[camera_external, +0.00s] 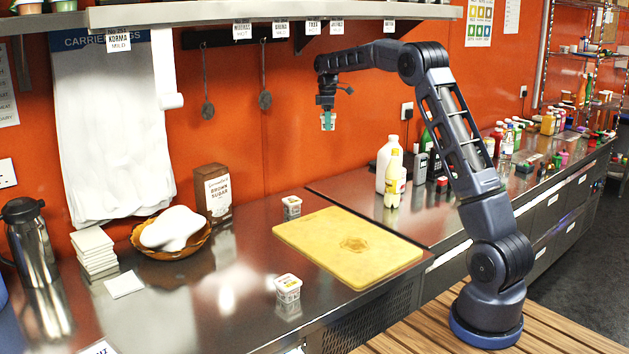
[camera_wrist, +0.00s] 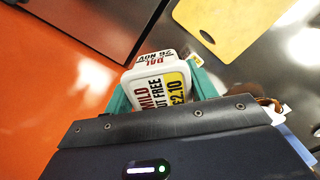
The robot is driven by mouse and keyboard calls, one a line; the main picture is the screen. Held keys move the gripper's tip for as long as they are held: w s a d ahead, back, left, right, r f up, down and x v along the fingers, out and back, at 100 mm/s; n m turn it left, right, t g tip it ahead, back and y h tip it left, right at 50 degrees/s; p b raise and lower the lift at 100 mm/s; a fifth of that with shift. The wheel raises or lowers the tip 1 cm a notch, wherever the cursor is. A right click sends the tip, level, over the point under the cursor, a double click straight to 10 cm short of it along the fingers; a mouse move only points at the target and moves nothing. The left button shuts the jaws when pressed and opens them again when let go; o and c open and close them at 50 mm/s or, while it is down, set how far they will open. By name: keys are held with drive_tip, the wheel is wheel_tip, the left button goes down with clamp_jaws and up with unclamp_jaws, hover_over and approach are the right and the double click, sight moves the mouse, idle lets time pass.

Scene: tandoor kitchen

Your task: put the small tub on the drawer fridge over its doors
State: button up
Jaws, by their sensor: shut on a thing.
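My gripper (camera_external: 327,122) is shut on a small white tub (camera_wrist: 160,92) with a printed lid reading "MILD", "NUT FREE" and "£2.10". It holds the tub high in the air in front of the orange wall, clear of every surface. The teal fingers stand on both sides of the tub in the wrist view. A steel worktop (camera_external: 228,262) with a vented front lies to the left. A second steel unit (camera_external: 440,218) with drawer or door fronts (camera_external: 548,216) runs to the right. I cannot tell for sure which is the drawer fridge.
A yellow cutting board (camera_external: 330,232) lies on the left worktop. Two similar tubs stand beside it, one behind (camera_external: 291,207) and one in front (camera_external: 288,288). Bottles (camera_external: 392,168) crowd part of the right unit. A shelf (camera_external: 270,13) and hanging ladles (camera_external: 265,99) are near the arm.

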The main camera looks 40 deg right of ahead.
drive_tip(key=s+d+m, duration=0.2)
drive_tip(key=s+d, duration=0.2)
drive_tip(key=d, duration=0.5)
drive_tip(key=s+d+m, duration=0.3)
drive_tip(key=d, duration=0.6)
drive_tip(key=m, duration=0.5)
hover_over(421, 197)
drive_tip(key=f, duration=3)
drive_tip(key=shift+w+d+f, duration=0.15)
drive_tip(key=shift+w+f, duration=0.05)
drive_tip(key=shift+f, duration=0.1)
drive_tip(key=shift+f, duration=0.1)
drive_tip(key=o, duration=1.1)
drive_tip(key=shift+c, duration=0.2)
